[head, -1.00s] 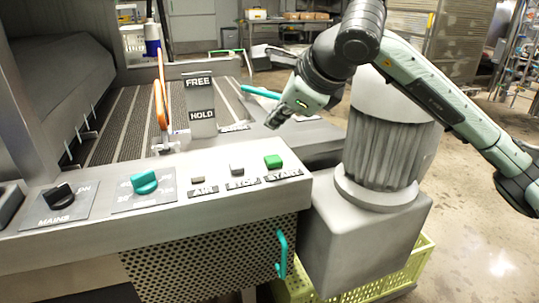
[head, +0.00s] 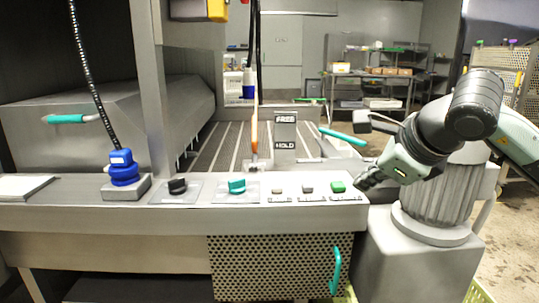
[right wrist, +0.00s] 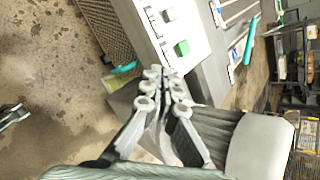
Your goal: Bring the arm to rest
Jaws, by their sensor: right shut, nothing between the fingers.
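My right gripper (head: 366,180) is at the right end of the control panel (head: 60,218) in the head view, just right of the green button (head: 338,187). It is shut and empty. In the right wrist view its closed fingers (right wrist: 165,75) point toward the panel edge, below the green button (right wrist: 182,48). Whether the fingertips touch the panel cannot be told. My left gripper is not in view.
The panel also bears a teal knob (head: 237,186), a black knob (head: 177,186) and a blue plug-like fitting (head: 123,168). A grey cylinder on a block (head: 432,215) stands beside the panel's right end. A teal handle (head: 336,270) sticks out in front.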

